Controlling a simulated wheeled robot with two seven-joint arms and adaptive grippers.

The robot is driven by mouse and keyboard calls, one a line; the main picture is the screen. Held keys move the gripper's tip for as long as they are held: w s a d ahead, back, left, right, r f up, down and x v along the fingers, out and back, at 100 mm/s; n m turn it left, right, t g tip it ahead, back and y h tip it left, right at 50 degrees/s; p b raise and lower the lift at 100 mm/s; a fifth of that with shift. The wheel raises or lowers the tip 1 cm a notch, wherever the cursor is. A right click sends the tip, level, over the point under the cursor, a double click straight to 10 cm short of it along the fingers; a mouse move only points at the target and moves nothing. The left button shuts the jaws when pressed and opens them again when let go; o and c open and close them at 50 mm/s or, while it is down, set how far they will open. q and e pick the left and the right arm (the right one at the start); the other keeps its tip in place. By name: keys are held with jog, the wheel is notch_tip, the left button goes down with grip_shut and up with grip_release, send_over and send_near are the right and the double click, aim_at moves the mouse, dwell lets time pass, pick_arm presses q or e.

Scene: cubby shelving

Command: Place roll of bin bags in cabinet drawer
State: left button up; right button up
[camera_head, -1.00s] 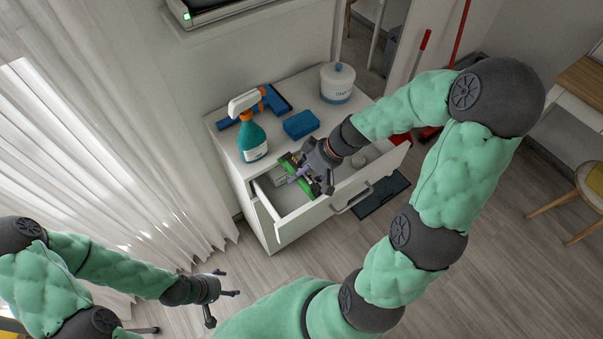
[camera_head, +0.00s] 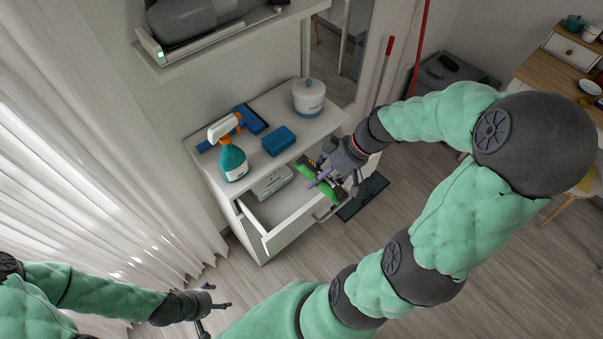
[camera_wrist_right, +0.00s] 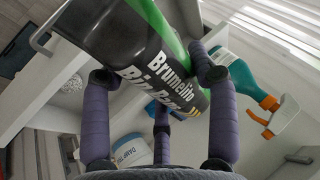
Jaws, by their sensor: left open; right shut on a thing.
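The roll of bin bags (camera_head: 327,194), black and green, is gripped by my right gripper (camera_head: 332,184) over the right part of the open drawer. The right wrist view shows the roll (camera_wrist_right: 125,35) tilted between the purple fingers, with its label readable. I cannot tell whether the roll touches the drawer. The white cabinet drawer (camera_head: 290,236) is pulled out, its front facing me, with a pale box (camera_head: 272,183) inside at the left. Part of the drawer's right side is hidden by my right gripper. My left gripper (camera_head: 213,308) is open and empty, low at the left, away from the cabinet.
On the cabinet top (camera_head: 262,107) stand a teal spray bottle (camera_head: 232,160), a blue sponge (camera_head: 278,140), a blue-and-black tool (camera_head: 247,122) and a white tub (camera_head: 308,97). A dark dustpan-like item (camera_head: 362,199) lies on the floor to the right. Curtains hang at the left.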

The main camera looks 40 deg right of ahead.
jog(key=shift+s+d+r, duration=0.35)
jog(key=shift+s, duration=0.2)
jog(key=shift+s+d+r, duration=0.3)
jog(key=shift+s+d, duration=0.05)
jog(key=shift+s, duration=0.15)
jog(key=shift+a+r+p, duration=0.15)
jog(key=shift+p, duration=0.25)
jog(key=a+r+m+g+p, duration=0.1)
jog(key=a+r+p, duration=0.2)
jog(key=a+p, duration=0.95)
jog(key=w+d+f+b, duration=0.5)
jog(key=w+f+b, duration=0.2)
jog(key=w+f, duration=0.3)
notch_tip(320, 180, down, 3)
jog(key=shift+w+r+m, duration=0.15)
jog(key=shift+w+m, duration=0.15)
jog(key=shift+w, duration=0.1)
jog(key=shift+f+b, duration=0.35)
jog(key=shift+b, duration=0.2)
